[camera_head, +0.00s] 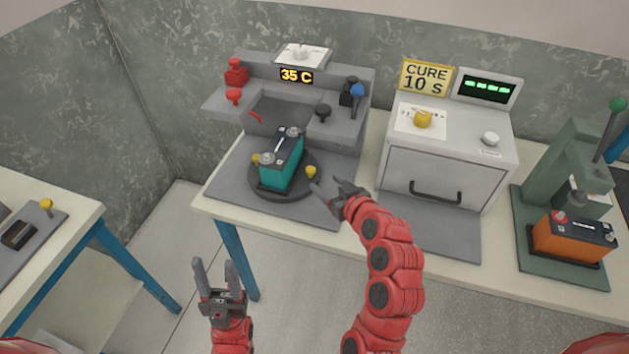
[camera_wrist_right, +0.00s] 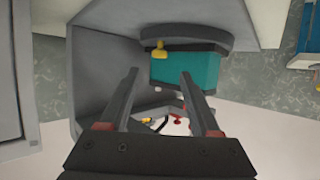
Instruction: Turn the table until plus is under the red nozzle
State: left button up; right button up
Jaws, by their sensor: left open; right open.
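A teal battery (camera_head: 282,165) with a dark top stands on a round dark turntable (camera_head: 292,194). Its two terminals lie one near-left, one far-right; I cannot tell which is plus. Yellow knobs rise from the turntable rim at right (camera_head: 311,171) and left (camera_head: 255,159). The red nozzle (camera_head: 234,96) is on the station's left side, the black nozzle (camera_head: 323,112) on its right. My right gripper (camera_head: 326,184) is open and empty, just right of the right knob. In the wrist view, a knob (camera_wrist_right: 160,50) and the battery (camera_wrist_right: 185,70) show beyond its fingers. My left gripper (camera_head: 215,268) is open, low in front of the table.
The station's display (camera_head: 296,76) reads 35 C. A green press (camera_head: 575,150) with an orange battery (camera_head: 570,240) is at far right. Another table (camera_head: 75,222) is at left.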

aim_at(312, 172)
jog(key=p+x, duration=0.1)
jog(key=x, duration=0.7)
jog(key=shift+f, duration=0.1)
grip_shut()
dwell(1.3)
